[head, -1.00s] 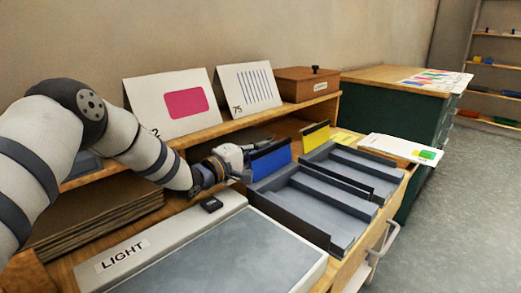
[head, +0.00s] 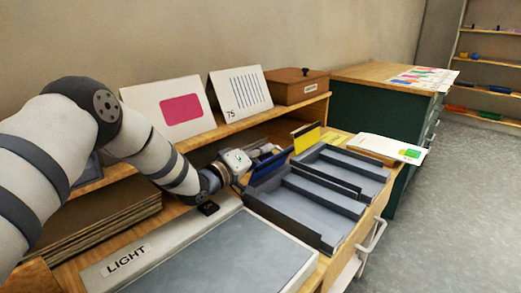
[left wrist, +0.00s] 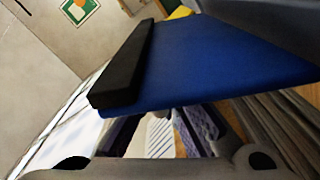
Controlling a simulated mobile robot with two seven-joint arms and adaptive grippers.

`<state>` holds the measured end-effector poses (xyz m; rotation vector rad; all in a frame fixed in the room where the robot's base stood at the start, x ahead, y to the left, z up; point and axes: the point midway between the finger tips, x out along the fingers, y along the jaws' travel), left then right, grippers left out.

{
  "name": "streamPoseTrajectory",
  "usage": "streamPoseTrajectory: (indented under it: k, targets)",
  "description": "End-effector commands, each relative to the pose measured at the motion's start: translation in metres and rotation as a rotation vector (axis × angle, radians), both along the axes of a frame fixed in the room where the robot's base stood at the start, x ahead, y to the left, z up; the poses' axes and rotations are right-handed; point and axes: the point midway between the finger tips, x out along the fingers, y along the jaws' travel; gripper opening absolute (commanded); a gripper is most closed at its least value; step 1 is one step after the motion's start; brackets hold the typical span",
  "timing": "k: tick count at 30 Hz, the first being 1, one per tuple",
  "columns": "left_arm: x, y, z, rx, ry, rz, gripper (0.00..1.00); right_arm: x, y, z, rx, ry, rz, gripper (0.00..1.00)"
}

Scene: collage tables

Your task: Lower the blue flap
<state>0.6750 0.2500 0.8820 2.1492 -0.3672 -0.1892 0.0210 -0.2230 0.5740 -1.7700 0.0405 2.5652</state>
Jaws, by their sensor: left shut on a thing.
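The blue flap (head: 270,169) stands tilted at the back of the near grey tray (head: 300,207), and only a narrow part of its blue face shows in the head view. In the left wrist view the flap (left wrist: 215,65) fills the upper right, with a black strip along one edge. My left gripper (head: 257,153) is at the flap's upper edge, behind it, and is shut on the flap. Its fingers (left wrist: 160,132) show partly below the flap in the left wrist view, and their tips are hidden. My right gripper is not in view.
A yellow flap (head: 306,138) stands upright behind the far grey tray (head: 345,172). A light box (head: 225,250) marked LIGHT lies in front of my left arm. Cards (head: 180,103) and a brown lidded box (head: 300,87) stand on the shelf above.

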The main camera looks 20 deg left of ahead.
Motion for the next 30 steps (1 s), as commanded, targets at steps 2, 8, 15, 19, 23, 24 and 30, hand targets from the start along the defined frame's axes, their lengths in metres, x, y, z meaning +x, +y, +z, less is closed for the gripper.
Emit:
streamPoseTrajectory:
  k: [2, 8, 15, 19, 23, 24, 30]
  targets:
    - [-0.001, -0.001, -0.0009, 0.017, -0.004, 0.0, 0.0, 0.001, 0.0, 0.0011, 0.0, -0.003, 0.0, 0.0]
    - [-0.0014, -0.0021, -0.0016, 0.037, -0.01, 0.001, 0.0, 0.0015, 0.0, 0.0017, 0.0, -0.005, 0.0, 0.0]
    - [-0.0015, -0.0022, -0.0021, 0.038, -0.009, 0.0, 0.0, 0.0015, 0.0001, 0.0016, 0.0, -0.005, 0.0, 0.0]
    - [-0.0015, -0.0021, -0.0023, 0.038, -0.009, 0.001, 0.12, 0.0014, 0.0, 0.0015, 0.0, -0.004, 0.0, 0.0]
    - [-0.0016, -0.0022, -0.003, 0.038, -0.007, 0.0, 0.28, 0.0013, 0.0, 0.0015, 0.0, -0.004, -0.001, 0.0]
    - [-0.0017, -0.0024, -0.0035, 0.038, -0.006, 0.0, 0.28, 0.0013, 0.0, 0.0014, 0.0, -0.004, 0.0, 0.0]
    - [-0.0019, -0.0027, -0.005, 0.038, -0.004, -0.001, 0.28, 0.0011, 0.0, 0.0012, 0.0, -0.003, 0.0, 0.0]
